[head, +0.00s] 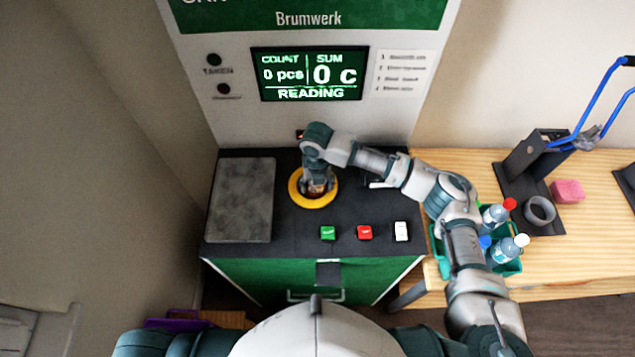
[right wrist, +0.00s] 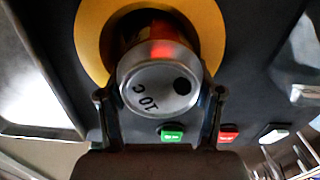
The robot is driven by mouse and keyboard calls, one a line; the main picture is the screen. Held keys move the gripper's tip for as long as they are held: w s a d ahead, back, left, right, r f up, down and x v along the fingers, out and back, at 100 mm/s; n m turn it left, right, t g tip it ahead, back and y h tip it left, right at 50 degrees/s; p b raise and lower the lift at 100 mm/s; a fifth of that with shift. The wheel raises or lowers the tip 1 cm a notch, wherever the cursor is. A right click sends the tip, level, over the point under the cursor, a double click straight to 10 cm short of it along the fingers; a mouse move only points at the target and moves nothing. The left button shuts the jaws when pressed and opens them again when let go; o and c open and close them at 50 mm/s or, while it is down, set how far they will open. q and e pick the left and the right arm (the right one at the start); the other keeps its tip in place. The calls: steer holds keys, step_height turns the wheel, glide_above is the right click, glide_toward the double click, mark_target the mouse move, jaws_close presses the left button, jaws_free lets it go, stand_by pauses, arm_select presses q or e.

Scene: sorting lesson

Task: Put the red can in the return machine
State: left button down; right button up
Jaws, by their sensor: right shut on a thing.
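The return machine (head: 320,281) stands in front of me, with a yellow ring (head: 296,190) around the dark opening in its black top. In the right wrist view the red can shows its silver end (right wrist: 150,98), marked "10 C" with a dark hole; its red-orange side is partly in shadow. The can's far end is inside the yellow ring (right wrist: 88,40). My right gripper (head: 317,190) is over the ring, its fingers on both sides of the can (right wrist: 160,94), shut on it. My left gripper is out of view.
The screen (head: 309,74) reads "0 pcs", "0 C" and "READING". Green (head: 328,233), red (head: 364,232) and white (head: 401,231) buttons sit in front of the ring. A grey plate (head: 241,200) lies left. At right, a green crate (head: 512,268) holds bottles on a wooden table (head: 570,262).

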steer(key=shift+a, duration=0.65)
steer(key=o, duration=1)
steer(key=shift+o, duration=0.7)
steer(key=shift+d, duration=0.65)
steer(key=shift+r, duration=0.15)
step_height(320, 180, up, 11)
steer(key=shift+r, duration=0.1)
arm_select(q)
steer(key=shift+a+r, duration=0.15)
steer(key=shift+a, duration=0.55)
arm_select(e)
steer(key=shift+d+r, duration=0.2)
steer(key=shift+d, duration=0.05)
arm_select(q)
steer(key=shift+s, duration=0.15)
arm_select(e)
steer(key=shift+s, duration=0.1)
